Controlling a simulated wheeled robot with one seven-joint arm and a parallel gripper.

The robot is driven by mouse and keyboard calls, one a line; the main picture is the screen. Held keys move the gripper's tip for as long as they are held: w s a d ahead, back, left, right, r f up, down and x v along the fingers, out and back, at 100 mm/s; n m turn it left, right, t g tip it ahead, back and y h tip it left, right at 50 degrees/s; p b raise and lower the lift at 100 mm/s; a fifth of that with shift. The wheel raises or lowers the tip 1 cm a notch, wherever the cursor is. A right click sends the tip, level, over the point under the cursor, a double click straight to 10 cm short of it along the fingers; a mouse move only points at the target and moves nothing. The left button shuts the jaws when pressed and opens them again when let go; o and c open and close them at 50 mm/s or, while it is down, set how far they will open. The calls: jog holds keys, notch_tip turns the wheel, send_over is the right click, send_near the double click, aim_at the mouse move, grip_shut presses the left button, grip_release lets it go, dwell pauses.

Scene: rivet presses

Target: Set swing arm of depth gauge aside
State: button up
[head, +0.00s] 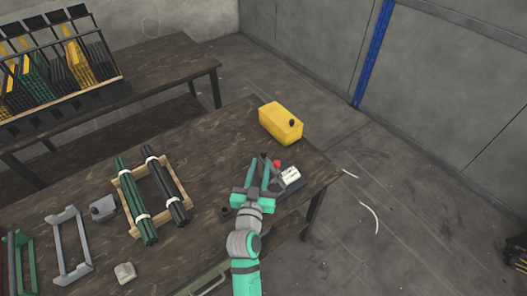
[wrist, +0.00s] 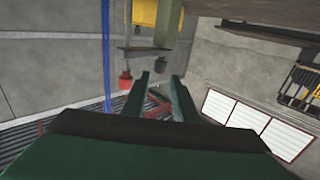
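The depth gauge (head: 289,184) appears to be the small dark device with a red knob (head: 277,164) and a white label (head: 290,174), near the table's right end. My gripper (head: 259,164) is just left of it, fingers apart and pointing toward the back of the table. In the wrist view the scene is upside down; the open gripper (wrist: 161,76) has nothing visible between its fingertips. The red knob (wrist: 126,76) shows just left of the fingertips there. I cannot clearly tell the swing arm from the rest of the device; my gripper partly hides it.
A yellow box (head: 281,123) with a black knob stands behind the gauge. A wooden frame (head: 134,203) with green and black bar bundles lies to the left, beside a grey block (head: 103,208) and grey bracket (head: 70,246). The table's right edge is close.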

aim_at(263, 154)
jog(key=w, duration=0.4)
jog(key=w+d, duration=0.1)
jog(key=w, duration=0.2)
jog(key=shift+d, duration=0.1)
grip_shut()
